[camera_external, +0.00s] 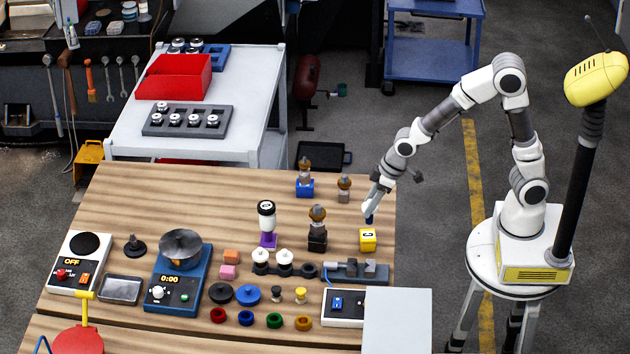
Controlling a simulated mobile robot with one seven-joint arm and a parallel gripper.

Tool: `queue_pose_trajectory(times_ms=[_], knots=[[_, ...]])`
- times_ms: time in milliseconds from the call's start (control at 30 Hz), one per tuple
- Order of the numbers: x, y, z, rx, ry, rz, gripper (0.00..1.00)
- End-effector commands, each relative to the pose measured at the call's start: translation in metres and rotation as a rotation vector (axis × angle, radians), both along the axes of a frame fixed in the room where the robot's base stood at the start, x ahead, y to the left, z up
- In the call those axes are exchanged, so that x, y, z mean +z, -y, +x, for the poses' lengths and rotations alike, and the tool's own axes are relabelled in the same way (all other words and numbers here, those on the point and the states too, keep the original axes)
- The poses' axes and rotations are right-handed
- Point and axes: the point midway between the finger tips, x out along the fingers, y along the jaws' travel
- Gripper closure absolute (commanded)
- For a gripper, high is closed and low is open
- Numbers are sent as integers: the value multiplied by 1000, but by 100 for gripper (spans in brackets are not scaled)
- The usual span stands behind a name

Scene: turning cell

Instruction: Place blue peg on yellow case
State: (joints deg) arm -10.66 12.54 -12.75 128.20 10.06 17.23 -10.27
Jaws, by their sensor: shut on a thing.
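The yellow case (368,240) is a small yellow block with a dark mark on a pale patch, standing near the right edge of the wooden table. My gripper (370,213) points down just above it and is shut on the blue peg (369,219). Only the lower part of the peg shows below the fingers. The peg is above the case; whether it touches the case's top I cannot tell.
Bits in blue and black holders (317,240) stand left of the case. A grey fixture (375,275) and a pale panel (397,320) lie in front. The wooden table (130,205) has free room at its back left.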

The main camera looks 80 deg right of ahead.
Motion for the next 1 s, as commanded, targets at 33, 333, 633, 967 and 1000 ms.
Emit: queue_pose_trajectory(times_ms=[33,333,633,967,1000], knots=[[-1,-2,1,1,0,0,100],[-38,-1,1,-2,-3,0,100],[-42,-2,2,0,1,0,100],[-45,-2,1,0,0,0,15],[-45,-2,1,0,0,0,15]])
